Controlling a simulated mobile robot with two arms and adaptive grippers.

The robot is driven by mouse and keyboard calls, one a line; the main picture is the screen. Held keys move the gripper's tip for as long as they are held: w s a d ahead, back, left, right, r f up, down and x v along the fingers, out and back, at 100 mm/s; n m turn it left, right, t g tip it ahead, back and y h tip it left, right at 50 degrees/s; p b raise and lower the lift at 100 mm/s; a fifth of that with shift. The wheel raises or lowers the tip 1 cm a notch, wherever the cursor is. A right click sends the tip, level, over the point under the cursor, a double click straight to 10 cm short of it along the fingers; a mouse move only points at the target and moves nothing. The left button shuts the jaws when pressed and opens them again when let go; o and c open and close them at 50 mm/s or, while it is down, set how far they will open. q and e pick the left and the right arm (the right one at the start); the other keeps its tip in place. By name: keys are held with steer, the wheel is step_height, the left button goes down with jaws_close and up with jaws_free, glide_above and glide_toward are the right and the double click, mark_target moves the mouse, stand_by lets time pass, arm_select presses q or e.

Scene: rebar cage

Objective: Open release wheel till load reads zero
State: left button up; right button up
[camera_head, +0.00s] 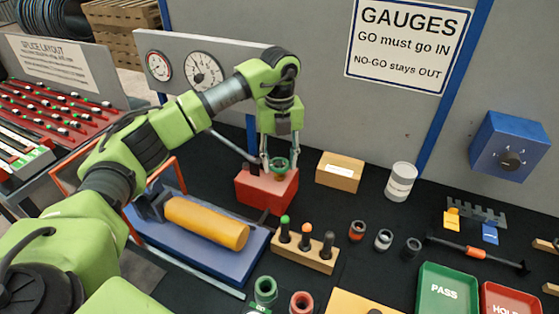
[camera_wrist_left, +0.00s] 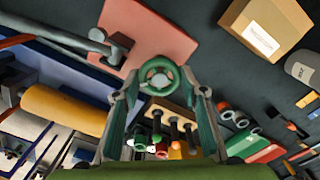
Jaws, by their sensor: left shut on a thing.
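The green release wheel (camera_head: 280,164) sits on top of the red block (camera_head: 267,190) in the head view. It also shows as a ring with a hub in the left wrist view (camera_wrist_left: 159,77). My left gripper (camera_head: 277,158) reaches down from above, shut on the wheel, with its fingers at opposite sides of the rim. A dark lever (camera_head: 255,166) stands on the block beside the wheel. Two round dial gauges, a small one (camera_head: 158,66) and a larger one (camera_head: 203,71), are on the grey panel behind; their readings are too small to tell. My right gripper is out of view.
A yellow cylinder (camera_head: 207,222) lies on the blue base at left. A cardboard box (camera_head: 340,171) and white can (camera_head: 400,181) stand right of the red block. A wooden gauge rack (camera_head: 304,252) is in front. Green (camera_head: 447,290) and red trays lie at right.

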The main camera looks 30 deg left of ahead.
mark_target(280, 163)
arm_select(q)
steer(key=n, duration=0.4)
steer(key=shift+w+n, duration=0.1)
steer(key=shift+n, duration=0.2)
steer(key=shift+r+n, duration=0.1)
steer(key=shift+n, duration=1.8)
steer(key=shift+o, duration=0.2)
steer(key=o, duration=1.1)
step_height(280, 163, up, 12)
